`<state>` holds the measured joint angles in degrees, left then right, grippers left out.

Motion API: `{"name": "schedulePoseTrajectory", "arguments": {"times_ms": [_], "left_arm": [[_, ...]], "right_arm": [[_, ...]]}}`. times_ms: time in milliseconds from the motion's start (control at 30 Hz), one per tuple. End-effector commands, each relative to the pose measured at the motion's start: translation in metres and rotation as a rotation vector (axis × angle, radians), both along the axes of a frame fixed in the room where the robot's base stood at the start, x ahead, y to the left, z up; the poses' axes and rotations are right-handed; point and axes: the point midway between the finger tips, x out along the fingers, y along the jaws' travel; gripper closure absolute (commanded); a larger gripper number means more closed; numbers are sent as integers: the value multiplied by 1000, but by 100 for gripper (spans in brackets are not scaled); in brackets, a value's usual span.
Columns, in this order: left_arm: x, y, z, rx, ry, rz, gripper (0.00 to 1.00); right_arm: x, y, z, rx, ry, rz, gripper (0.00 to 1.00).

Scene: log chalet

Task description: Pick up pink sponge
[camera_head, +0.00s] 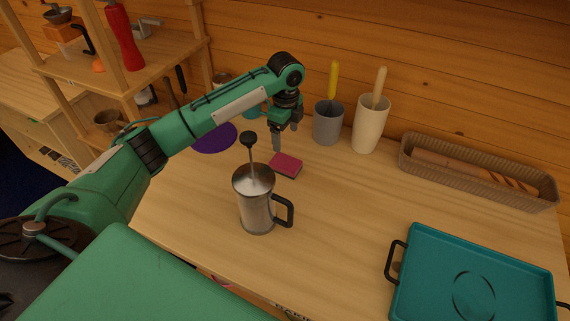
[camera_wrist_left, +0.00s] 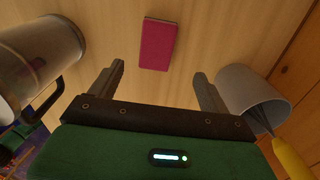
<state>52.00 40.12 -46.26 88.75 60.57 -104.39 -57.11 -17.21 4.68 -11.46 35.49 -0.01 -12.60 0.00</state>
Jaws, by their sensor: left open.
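The pink sponge (camera_head: 286,164) lies flat on the wooden counter, just behind and to the right of the metal french press. It also shows whole in the left wrist view (camera_wrist_left: 158,44), ahead of the fingers and between their lines. My left gripper (camera_head: 286,138) points down above the counter, just behind the sponge and apart from it. In the left wrist view its two fingers (camera_wrist_left: 160,80) are spread wide with nothing between them. My right gripper is not in view.
The french press (camera_head: 256,205) stands in front of the sponge. A grey cup (camera_head: 328,124) and a cream cup (camera_head: 370,127) with utensils stand to the right. A teal tray (camera_head: 435,245) and a brown basket (camera_head: 412,165) lie further right. Bare counter separates sponge and tray.

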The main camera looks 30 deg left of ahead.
Motion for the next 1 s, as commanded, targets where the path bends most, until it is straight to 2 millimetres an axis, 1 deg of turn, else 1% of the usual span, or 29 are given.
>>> {"name": "schedulePoseTrajectory", "arguments": {"times_ms": [33,100,200,367,467,600,700,800,1000], "left_arm": [[-1,0,-10,0,4,1,20],[-1,0,-22,0,2,0,20],[0,0,-36,0,2,0,20],[-1,0,-47,0,0,0,20],[-3,0,-56,1,2,0,20],[-8,-1,-77,0,3,0,20],[-7,0,-91,0,1,0,20],[-6,0,-97,0,0,-1,20],[-6,0,-98,0,-2,-1,20]], "right_arm": [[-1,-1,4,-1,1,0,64],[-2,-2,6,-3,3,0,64],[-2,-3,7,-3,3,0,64],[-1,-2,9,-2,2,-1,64],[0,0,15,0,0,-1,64],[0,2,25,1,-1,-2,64],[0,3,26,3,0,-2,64],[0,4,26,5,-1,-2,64],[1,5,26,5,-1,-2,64]]}}
